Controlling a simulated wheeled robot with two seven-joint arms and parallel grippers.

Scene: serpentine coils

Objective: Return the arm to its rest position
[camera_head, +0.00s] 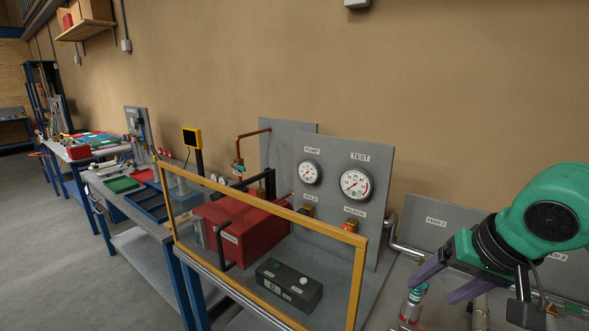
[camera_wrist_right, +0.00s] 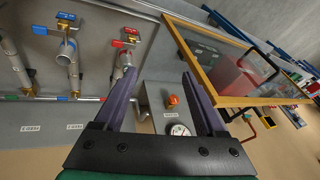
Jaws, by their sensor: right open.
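My right arm, with its green and black wrist, comes in from the right edge of the head view. Its gripper (camera_head: 432,293) has two purple fingers spread apart with nothing between them. In the wrist view the same gripper (camera_wrist_right: 160,75) is open and empty. In the wrist view a red-handled valve (camera_wrist_right: 127,42) and a blue-handled valve (camera_wrist_right: 68,50) sit on pipes left of the fingers. My left gripper is not in view.
A clear guard with a yellow frame (camera_head: 300,226) stands left of the gripper, before a red box (camera_head: 232,222). A grey panel carries a test gauge (camera_head: 355,184) and a pump gauge (camera_head: 307,172). A feed panel (camera_head: 425,222) stands behind my arm. Air above is free.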

